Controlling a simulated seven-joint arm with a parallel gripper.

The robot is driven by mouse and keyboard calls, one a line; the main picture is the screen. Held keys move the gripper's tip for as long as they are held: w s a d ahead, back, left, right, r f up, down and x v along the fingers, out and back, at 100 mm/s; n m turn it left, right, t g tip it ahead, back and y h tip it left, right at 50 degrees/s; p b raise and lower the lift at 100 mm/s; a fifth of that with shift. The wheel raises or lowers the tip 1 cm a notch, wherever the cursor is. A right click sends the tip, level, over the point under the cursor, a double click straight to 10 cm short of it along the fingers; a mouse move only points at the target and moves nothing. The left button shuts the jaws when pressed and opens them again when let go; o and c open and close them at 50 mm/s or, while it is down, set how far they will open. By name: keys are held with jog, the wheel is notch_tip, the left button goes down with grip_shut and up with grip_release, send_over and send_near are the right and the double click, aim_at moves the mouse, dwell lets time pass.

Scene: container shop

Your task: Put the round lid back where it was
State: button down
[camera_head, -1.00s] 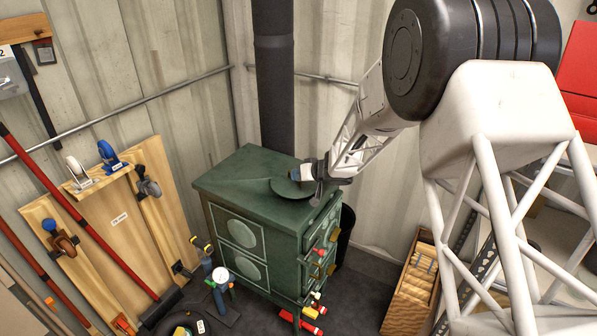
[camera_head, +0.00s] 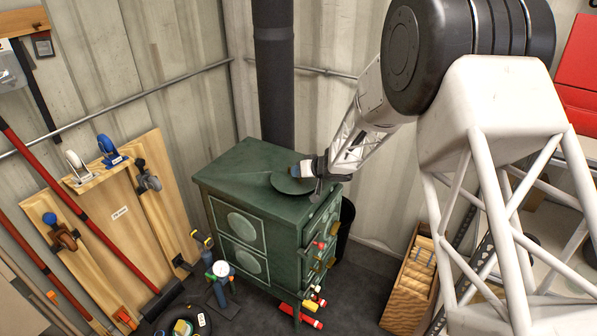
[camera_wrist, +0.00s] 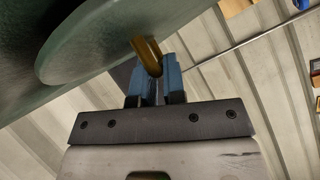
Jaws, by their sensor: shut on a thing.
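The round lid is a dark green disc (camera_head: 291,184) at the top of the green stove (camera_head: 250,165), near its right side. In the wrist view the lid (camera_wrist: 120,35) shows large, with a brass-coloured handle (camera_wrist: 148,55) at its edge. My gripper (camera_wrist: 153,78) is shut on that handle with its blue fingers. In the head view my gripper (camera_head: 306,170) sits at the lid's right part. I cannot tell whether the lid rests flat on the stove or hangs just above it. Any opening under the lid is hidden.
A black stovepipe (camera_head: 275,80) rises behind the stove. Brass and red knobs (camera_head: 320,246) stick out of its front. A wooden crate (camera_head: 412,285) stands at the right, and a wooden board with tools (camera_head: 120,215) leans at the left.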

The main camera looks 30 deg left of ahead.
jog(key=shift+f, duration=0.1)
jog(key=c, duration=1.1)
grip_release()
jog(key=shift+f, duration=0.1)
jog(key=shift+d, duration=0.1)
jog(key=shift+v, duration=3.9)
